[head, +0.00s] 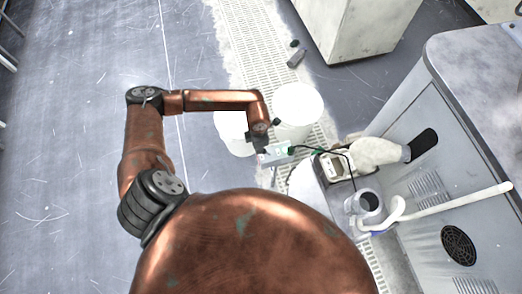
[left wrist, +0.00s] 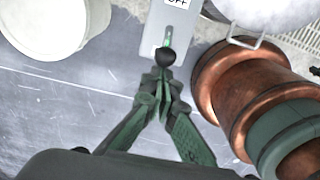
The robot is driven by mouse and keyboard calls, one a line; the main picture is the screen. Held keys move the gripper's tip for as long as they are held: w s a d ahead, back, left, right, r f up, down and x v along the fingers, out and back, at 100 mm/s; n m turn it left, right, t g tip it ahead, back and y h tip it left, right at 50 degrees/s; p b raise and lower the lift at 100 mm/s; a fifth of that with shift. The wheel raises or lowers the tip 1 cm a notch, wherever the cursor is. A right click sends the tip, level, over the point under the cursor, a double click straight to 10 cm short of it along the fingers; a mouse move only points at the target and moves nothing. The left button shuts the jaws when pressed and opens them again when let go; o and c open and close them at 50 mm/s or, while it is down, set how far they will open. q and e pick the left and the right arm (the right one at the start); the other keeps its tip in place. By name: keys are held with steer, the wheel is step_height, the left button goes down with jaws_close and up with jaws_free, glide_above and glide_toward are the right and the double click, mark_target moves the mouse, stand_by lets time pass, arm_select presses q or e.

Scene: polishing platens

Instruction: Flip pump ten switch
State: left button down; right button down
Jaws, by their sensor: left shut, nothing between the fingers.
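The pump switch is a small light grey box (head: 273,155) with a cable, right by the end of my left arm in the head view. In the left wrist view, the box (left wrist: 180,22) has a label reading "OFF" and a green slot. A lever with a round black knob (left wrist: 166,57) sticks out from the slot. My left gripper (left wrist: 162,76) is shut and empty, its fingertips right at the knob. I cannot tell if they touch it. In the head view my left gripper (head: 259,143) is small and partly hidden. My right gripper is not in view.
White buckets (head: 298,104) stand on the floor grating behind the box. A grey machine cabinet (head: 455,160) with pipes and a white hose is at the right. A small pump unit (head: 336,167) sits beside it. The floor at the left is clear.

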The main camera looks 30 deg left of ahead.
arm_select(q)
steer(key=shift+f, duration=0.2)
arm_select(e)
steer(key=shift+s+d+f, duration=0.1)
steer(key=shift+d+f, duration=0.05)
